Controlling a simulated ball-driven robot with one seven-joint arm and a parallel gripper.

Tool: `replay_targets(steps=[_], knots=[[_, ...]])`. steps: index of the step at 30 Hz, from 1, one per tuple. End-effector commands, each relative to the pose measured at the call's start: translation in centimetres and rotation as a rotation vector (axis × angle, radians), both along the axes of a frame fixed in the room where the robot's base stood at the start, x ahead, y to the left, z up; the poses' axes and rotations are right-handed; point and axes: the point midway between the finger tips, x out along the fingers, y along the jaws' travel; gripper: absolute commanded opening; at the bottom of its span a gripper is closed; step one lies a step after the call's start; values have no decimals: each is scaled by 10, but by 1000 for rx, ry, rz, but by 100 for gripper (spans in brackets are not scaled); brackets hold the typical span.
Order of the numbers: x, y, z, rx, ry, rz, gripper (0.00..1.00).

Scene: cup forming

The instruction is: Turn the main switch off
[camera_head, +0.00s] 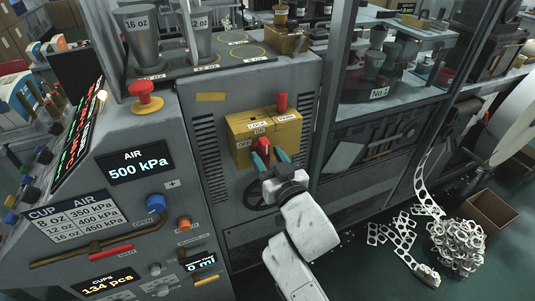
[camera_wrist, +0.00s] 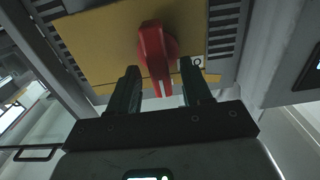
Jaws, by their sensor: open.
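The main switch is a red rotary handle (camera_head: 262,147) on a yellow box (camera_head: 283,135) fixed to the grey machine front. Labels "OFF", "ON" and "LOCK" show on the box. My gripper (camera_head: 268,158) is open at the handle, with one dark finger on each side of it. In the wrist view the red handle (camera_wrist: 157,55) lies between the fingertips (camera_wrist: 160,78) of my open gripper, its narrow end reaching down between them. I cannot tell whether either finger touches it. My gripper partly hides the handle's lower part in the head view.
A red knob (camera_head: 282,102) stands on top of the yellow box. A black handwheel (camera_head: 262,194) sits below it, behind my gripper. A red mushroom button (camera_head: 145,92) and a blue knob (camera_head: 156,203) stick out at the left. Paper scrap (camera_head: 458,243) lies on the floor at right.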

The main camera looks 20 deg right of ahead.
Motion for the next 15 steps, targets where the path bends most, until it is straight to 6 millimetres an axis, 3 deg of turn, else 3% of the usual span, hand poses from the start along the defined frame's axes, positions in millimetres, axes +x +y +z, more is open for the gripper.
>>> replay_targets(steps=[12,15], knots=[[9,0,0,0,0,-1,49],[9,0,0,0,0,-1,40]])
